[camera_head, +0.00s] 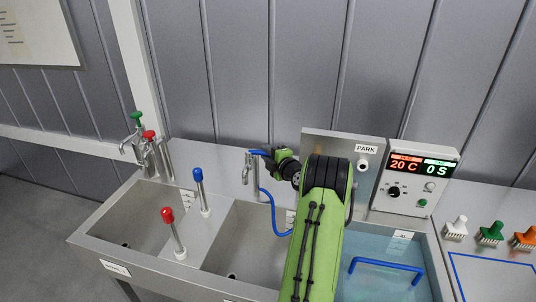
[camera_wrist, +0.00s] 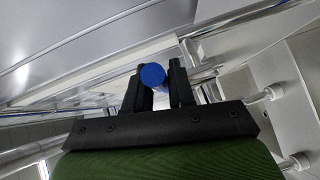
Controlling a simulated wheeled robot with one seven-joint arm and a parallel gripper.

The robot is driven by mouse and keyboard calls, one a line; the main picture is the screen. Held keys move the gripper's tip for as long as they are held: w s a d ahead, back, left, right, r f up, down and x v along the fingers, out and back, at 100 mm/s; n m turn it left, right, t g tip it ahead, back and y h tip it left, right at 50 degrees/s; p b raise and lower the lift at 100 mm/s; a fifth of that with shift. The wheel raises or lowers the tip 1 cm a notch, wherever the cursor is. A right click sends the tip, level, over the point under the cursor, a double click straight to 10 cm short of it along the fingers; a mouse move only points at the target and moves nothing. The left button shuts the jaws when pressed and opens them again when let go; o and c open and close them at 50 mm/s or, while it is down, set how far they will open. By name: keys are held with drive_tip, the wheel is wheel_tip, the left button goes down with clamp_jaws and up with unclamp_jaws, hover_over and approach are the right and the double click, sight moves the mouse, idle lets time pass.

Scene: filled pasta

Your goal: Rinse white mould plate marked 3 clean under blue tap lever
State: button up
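The blue tap lever (camera_head: 260,152) is on the grey tap (camera_head: 250,168) behind the middle basin. My gripper (camera_head: 281,160) is beside this lever, at the end of my green arm. In the wrist view, a round blue end (camera_wrist: 152,75), likely the lever's, shows between or just in front of my fingers (camera_wrist: 163,82). The fingers are apart, with a gap to the right of the blue end. I cannot tell whether they touch it. I see no white mould plate marked 3 in either view. My arm hides part of the middle basin and the wall behind.
A blue hose (camera_head: 273,215) hangs into the middle basin (camera_head: 232,240). Red-topped (camera_head: 167,216) and blue-topped (camera_head: 198,175) posts stand beside it. A water bath (camera_head: 365,290) with a blue handle (camera_head: 388,265) is right of my arm. A control box (camera_head: 415,178) and several brushes (camera_head: 490,233) are farther right.

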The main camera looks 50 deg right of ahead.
clamp_jaws()
drive_tip(key=shift+f+b, duration=0.1)
drive_tip(key=shift+b, duration=0.25)
drive_tip(key=b, duration=0.1)
drive_tip(key=h+b, duration=0.1)
drive_tip(key=b, duration=0.1)
drive_tip(key=shift+a+f+m+g, duration=0.2)
drive_tip(key=shift+a+m+g, duration=0.1)
drive_tip(key=shift+m, duration=0.1)
drive_tip(key=m+h+b, duration=0.1)
drive_tip(key=b, duration=0.1)
drive_tip(key=a+m+g+h+b, duration=0.1)
drive_tip(key=b, duration=0.2)
drive_tip(key=shift+s+a+r+g+h, duration=0.1)
drive_tip(key=shift+s+r+g+h, duration=0.1)
drive_tip(key=shift+g+h, duration=0.15)
